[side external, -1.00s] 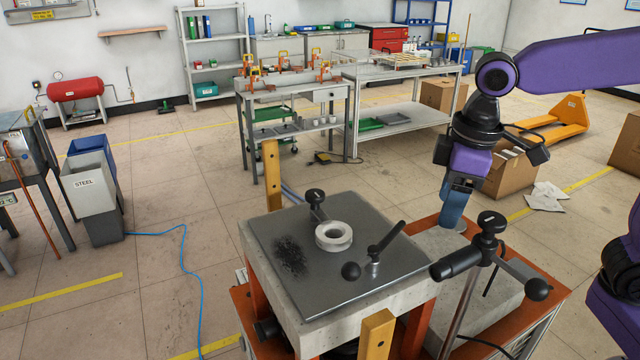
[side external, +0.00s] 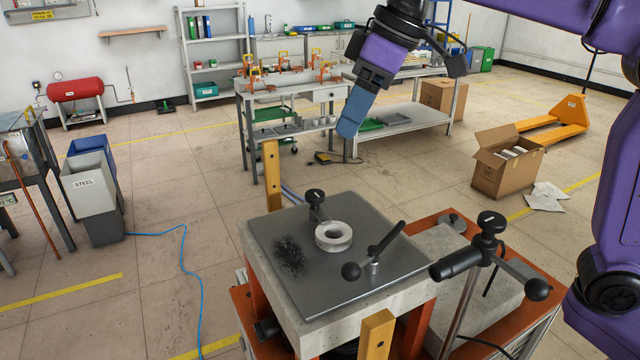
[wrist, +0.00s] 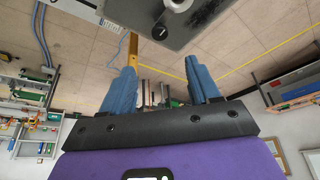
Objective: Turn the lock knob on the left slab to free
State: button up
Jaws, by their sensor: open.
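The left slab (side external: 290,305) is a pale concrete block with a dark metal plate on top. A black knob (side external: 316,196) with a white mark stands at its back edge; it also shows in the wrist view (wrist: 160,32). A black lever with a ball end (side external: 378,255) stands at its right side. Which of these is the lock knob is not labelled. My gripper (side external: 349,132) has blue fingers and hangs tilted in the air, above and behind the slab, touching nothing. In the wrist view my gripper (wrist: 159,66) is open and empty, with the knob beyond the fingertips.
A grey ring (side external: 334,236) lies on the plate beside a dark powdery patch (side external: 289,256). A right slab (side external: 475,305) sits on the orange frame, with a black-knobbed post (side external: 490,222) before it. Wooden posts (side external: 272,175) rise beside the left slab. The air above the plate is clear.

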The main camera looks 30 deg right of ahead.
aim_at(316, 193)
jog(key=x, duration=1.4)
jog(key=shift+f, duration=0.15)
jog(key=c, duration=1)
